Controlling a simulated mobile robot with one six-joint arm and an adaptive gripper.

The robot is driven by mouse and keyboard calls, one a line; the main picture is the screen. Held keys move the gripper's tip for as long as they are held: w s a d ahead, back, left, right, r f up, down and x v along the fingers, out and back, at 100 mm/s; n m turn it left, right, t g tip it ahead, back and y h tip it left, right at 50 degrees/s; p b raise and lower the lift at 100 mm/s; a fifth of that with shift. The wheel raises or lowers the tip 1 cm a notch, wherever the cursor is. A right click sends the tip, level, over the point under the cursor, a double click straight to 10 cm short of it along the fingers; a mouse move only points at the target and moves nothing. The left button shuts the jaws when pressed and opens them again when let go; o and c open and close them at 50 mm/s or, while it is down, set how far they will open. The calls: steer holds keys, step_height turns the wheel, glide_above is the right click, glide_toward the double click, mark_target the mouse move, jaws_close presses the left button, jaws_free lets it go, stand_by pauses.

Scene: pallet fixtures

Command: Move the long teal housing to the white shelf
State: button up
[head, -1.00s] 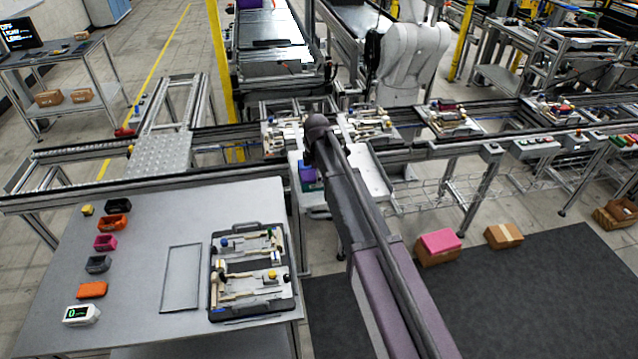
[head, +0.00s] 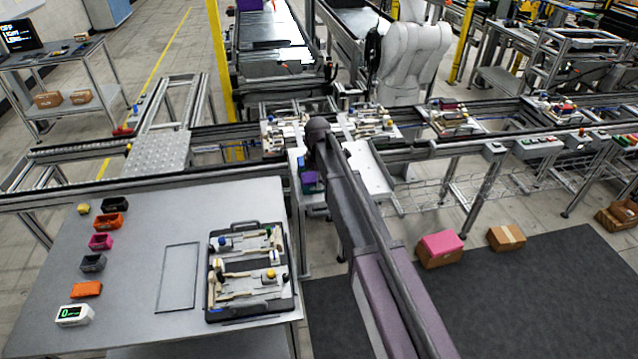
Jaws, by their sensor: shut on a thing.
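My arm reaches from the lower right up to the conveyor, and its dark joint (head: 318,125) stands in front of the pallets there. My gripper is hidden behind the arm, so neither its jaws nor anything in them shows. I cannot make out the long teal housing. A white shelf-like plate (head: 370,177) lies on the near side of the conveyor, just right of the arm, which covers its left part. Its visible surface is bare.
Pallets with fixtures (head: 283,132) (head: 372,123) sit on the conveyor on both sides of the arm. A grey table (head: 140,260) at left holds a black fixture tray (head: 215,313) and small coloured bins (head: 100,241). A purple bin (head: 311,179) is below the conveyor. Boxes (head: 441,248) stand on the floor.

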steer(key=shift+f, duration=0.15)
steer(key=o, duration=1.1)
step_height(320, 180, up, 12)
steer(key=p, duration=1.2)
stand_by(0.8)
steer(key=s+d+m, duration=0.7)
steer(key=s+d, duration=0.1)
steer(key=s+d+m, duration=0.7)
steer(key=s+d, duration=0.1)
steer(key=s, duration=0.1)
steer(key=s+d+m, duration=0.7)
steer(key=s+d, duration=0.1)
steer(key=d, duration=0.1)
steer(key=shift+s, duration=0.35)
